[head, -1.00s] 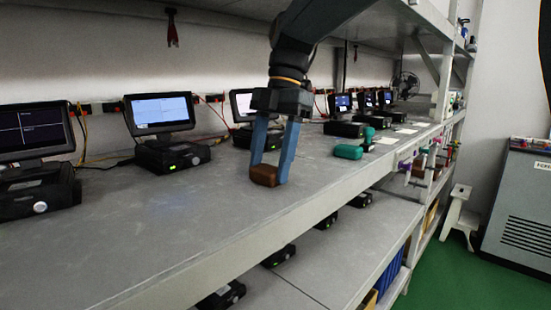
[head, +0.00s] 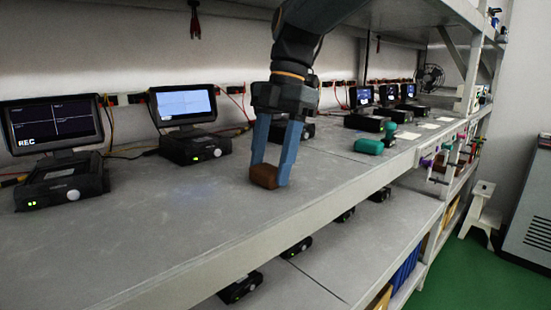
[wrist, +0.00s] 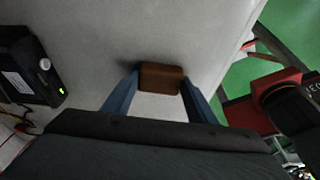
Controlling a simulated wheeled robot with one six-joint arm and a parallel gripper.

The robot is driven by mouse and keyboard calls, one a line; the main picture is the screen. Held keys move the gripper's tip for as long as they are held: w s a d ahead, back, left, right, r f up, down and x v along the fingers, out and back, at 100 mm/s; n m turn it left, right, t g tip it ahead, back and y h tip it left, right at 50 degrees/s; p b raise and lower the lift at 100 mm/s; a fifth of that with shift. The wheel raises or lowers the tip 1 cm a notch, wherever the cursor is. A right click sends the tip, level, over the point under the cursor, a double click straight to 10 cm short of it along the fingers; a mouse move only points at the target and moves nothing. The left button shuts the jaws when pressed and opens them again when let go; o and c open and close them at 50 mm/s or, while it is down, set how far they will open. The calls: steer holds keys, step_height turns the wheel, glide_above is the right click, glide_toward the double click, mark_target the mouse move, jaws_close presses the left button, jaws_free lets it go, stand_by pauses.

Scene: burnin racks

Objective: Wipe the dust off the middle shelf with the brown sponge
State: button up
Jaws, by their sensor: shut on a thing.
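The brown sponge (head: 264,175) is between the two blue fingers of my gripper (head: 272,170), which is shut on it. The sponge is low at the grey middle shelf (head: 150,235), near its front edge, and looks to be touching the surface. In the wrist view the sponge (wrist: 160,77) sits between the fingertips (wrist: 160,88), with a shadow beside it. Faint pale, dusty patches show on the shelf to the left of the sponge.
Black devices with screens (head: 190,125) stand along the back of the middle shelf. A teal object (head: 369,146) lies to the right of my gripper. A lower shelf (head: 330,255) holds more devices. A white stool (head: 482,212) stands on the green floor at right.

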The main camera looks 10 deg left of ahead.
steer(key=shift+s+a+r, duration=0.1)
steer(key=shift+s+a, duration=0.55)
steer(key=shift+s, duration=0.15)
